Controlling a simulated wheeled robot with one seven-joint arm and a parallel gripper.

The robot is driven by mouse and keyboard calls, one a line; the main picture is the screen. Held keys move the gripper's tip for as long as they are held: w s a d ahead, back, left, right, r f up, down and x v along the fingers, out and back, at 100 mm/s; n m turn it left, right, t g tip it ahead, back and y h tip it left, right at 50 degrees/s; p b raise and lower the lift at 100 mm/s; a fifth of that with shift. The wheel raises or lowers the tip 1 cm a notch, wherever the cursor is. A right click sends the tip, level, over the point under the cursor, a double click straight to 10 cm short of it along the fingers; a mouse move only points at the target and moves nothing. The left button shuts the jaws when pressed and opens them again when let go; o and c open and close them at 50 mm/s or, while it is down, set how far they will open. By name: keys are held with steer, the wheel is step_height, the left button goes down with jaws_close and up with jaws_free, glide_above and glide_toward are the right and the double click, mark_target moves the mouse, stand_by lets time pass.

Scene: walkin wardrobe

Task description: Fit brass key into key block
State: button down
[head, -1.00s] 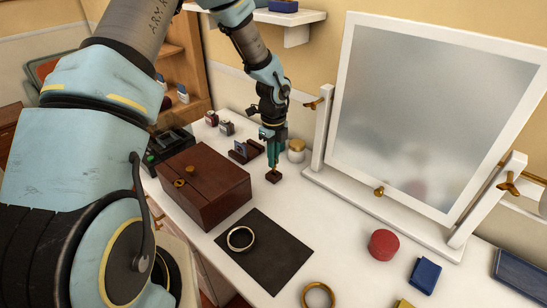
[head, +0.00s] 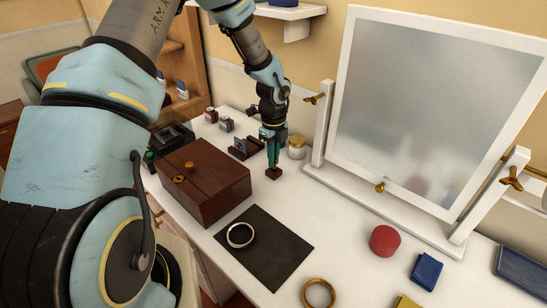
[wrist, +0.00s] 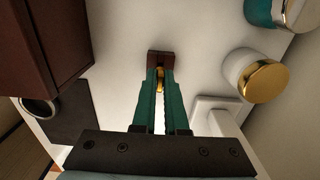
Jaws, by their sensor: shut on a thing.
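The key block (head: 273,174) is a small dark brown block on the white tabletop, right of the wooden box. It also shows in the wrist view (wrist: 159,57), just beyond my fingertips. My gripper (head: 273,163) points down over the block with its teal fingers shut on the brass key. In the wrist view the brass key (wrist: 159,76) shows as a bit of gold between the fingertips, right against the block. The fingers hide most of it. I cannot tell how deep the key sits in the block.
A brown wooden box (head: 207,184) stands left of my gripper. A white jar with a gold lid (head: 296,147) and the mirror stand (head: 318,130) are close on the right. A dark mat (head: 265,255) with a ring (head: 240,235) lies nearer. A dark holder (head: 246,148) stands behind.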

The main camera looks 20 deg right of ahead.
steer(key=shift+f+b, duration=0.35)
steer(key=shift+f, duration=0.3)
steer(key=c, duration=0.9)
jaws_free()
steer(key=shift+r, duration=0.1)
step_height(320, 180, up, 11)
steer(key=shift+f+b, duration=0.1)
steer(key=shift+b, duration=0.85)
steer(key=s+a+r+n, duration=0.2)
steer(key=s+a+n, duration=0.1)
steer(key=a+n, duration=0.6)
steer(key=s+a+r+n+t, duration=0.1)
steer(key=s+a+r+n, duration=0.1)
steer(key=a+n, duration=0.8)
steer(key=s+a+r+n, duration=0.3)
steer(key=s+a+n, duration=0.1)
steer(key=a+n, duration=0.6)
steer(key=shift+s+a+t, duration=0.1)
steer(key=shift+a+t, duration=0.2)
steer(key=shift+a, duration=0.2)
